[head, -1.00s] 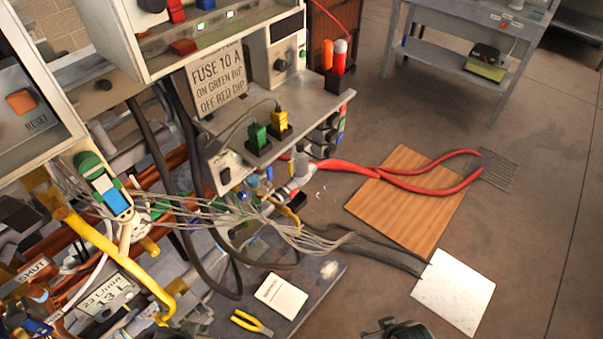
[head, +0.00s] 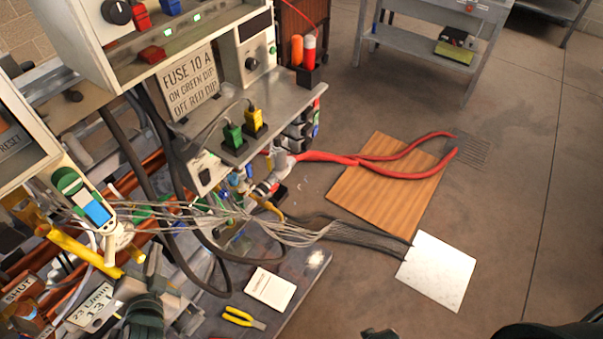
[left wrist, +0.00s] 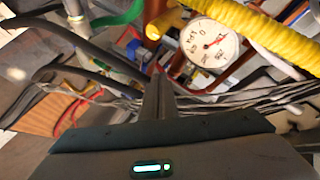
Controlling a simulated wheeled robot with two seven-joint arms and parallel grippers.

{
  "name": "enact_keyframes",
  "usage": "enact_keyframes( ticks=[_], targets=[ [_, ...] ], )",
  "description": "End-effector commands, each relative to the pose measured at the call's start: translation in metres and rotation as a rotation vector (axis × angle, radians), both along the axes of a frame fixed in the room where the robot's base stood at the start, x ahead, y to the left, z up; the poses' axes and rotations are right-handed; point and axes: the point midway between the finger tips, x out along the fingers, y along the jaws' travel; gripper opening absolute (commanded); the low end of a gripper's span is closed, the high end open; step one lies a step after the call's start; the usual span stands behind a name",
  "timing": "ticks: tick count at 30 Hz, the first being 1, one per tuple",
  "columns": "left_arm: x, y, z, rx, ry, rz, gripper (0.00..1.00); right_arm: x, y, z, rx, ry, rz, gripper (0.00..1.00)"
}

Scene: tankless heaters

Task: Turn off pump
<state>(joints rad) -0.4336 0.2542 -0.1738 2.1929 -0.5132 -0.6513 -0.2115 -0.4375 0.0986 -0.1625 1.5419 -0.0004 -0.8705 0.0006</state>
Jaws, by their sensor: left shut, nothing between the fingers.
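No part in view is labelled as a pump, and I cannot tell which control belongs to it. A sign (head: 190,84) on the panel reads "FUSE 10 A ON GREEN DIP OFF RED DIP". Below it, a green plug (head: 233,137) and a yellow plug (head: 253,122) stand on a ledge. A white switch box (head: 206,170) sits on the ledge's front. My left gripper (head: 152,258) is low at the left, among the pipes, below the blue-screened meter (head: 97,210). In the left wrist view its fingers (left wrist: 156,88) are together and empty, below a round gauge (left wrist: 212,43).
Loose cables (head: 270,224) cross in front of the pipes. Yellow pliers (head: 240,317) and a white card (head: 270,288) lie on the dark base plate. A wooden board (head: 385,190) and a white tile (head: 437,270) lie on the floor. Open floor is at the right.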

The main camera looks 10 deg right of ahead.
Motion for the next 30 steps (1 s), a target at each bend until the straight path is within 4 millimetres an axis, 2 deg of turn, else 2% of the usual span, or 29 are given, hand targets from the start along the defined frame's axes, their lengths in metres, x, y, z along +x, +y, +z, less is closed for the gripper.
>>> enact_keyframes(
  ticks=[1, 6, 15, 24, 30],
  targets=[
    [0.007, -0.002, 0.005, 0.038, -0.034, -0.033, 0.0, -0.007, -0.001, -0.014, -0.001, 0.01, 0.001, 0.43],
    [0.027, -0.015, 0.022, 0.172, -0.154, -0.155, 0.0, -0.03, -0.004, -0.056, -0.002, 0.024, 0.006, 0.43],
    [0.045, -0.051, 0.039, 0.407, -0.342, -0.398, 0.0, -0.083, -0.012, -0.117, -0.005, 0.05, 0.014, 0.43],
    [0.044, -0.09, 0.037, 0.605, -0.485, -0.642, 0.0, -0.138, -0.021, -0.154, -0.008, 0.073, 0.022, 0.43],
    [0.039, -0.103, 0.032, 0.668, -0.527, -0.732, 0.0, -0.157, -0.025, -0.163, -0.009, 0.078, 0.026, 0.43]
  ],
)
